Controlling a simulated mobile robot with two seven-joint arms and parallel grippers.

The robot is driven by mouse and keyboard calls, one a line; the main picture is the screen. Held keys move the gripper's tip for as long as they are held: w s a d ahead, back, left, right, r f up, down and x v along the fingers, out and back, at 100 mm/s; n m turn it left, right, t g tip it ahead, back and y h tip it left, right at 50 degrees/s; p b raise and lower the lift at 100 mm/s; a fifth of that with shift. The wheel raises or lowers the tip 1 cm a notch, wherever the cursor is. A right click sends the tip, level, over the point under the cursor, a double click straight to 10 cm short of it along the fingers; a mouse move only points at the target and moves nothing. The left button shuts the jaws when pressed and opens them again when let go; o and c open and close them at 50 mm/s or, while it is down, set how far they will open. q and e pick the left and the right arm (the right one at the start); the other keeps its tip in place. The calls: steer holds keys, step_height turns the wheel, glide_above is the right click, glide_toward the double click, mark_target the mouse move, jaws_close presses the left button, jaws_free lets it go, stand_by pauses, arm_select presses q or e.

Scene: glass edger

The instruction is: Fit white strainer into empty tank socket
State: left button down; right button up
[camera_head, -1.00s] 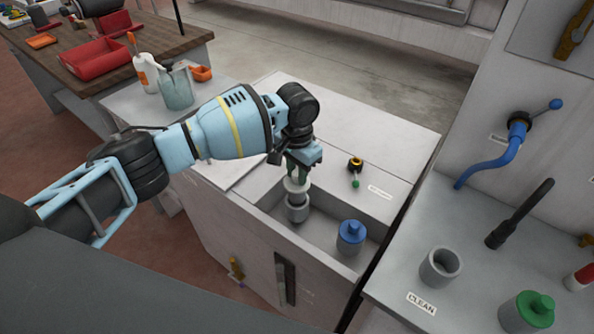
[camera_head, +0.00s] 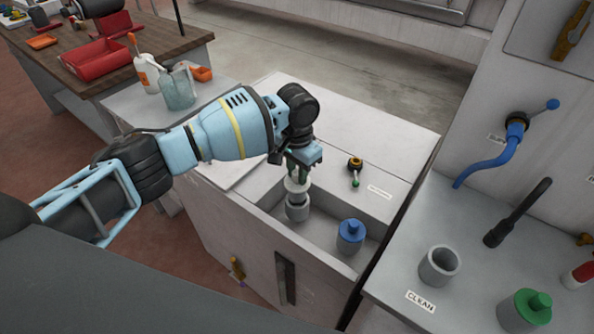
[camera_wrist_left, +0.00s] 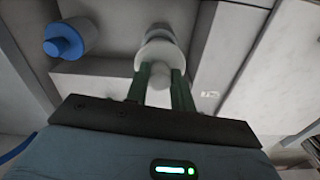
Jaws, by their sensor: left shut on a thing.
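My left gripper (camera_head: 299,174) points down over the open tank (camera_head: 318,238), shut on the knob of the white strainer (camera_head: 296,188). In the left wrist view the green fingers (camera_wrist_left: 160,85) stand on either side of the knob, with the strainer's round white flange (camera_wrist_left: 160,54) beyond it. Directly below the strainer is a grey tank socket (camera_head: 297,210). The strainer is upright and in line with the socket; its lower end is hidden, so I cannot tell how deep it sits. My right gripper is not in view.
A blue-topped strainer (camera_head: 350,234) stands in the tank to the right. A small valve with a green tip (camera_head: 355,172) is on the tank's top. On the right bench are an empty grey socket (camera_head: 440,265) by the CLEAN label and a green-topped strainer (camera_head: 526,310).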

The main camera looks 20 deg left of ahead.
mark_target(297, 189)
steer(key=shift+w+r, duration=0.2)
arm_select(q)
steer(key=shift+f, duration=0.4)
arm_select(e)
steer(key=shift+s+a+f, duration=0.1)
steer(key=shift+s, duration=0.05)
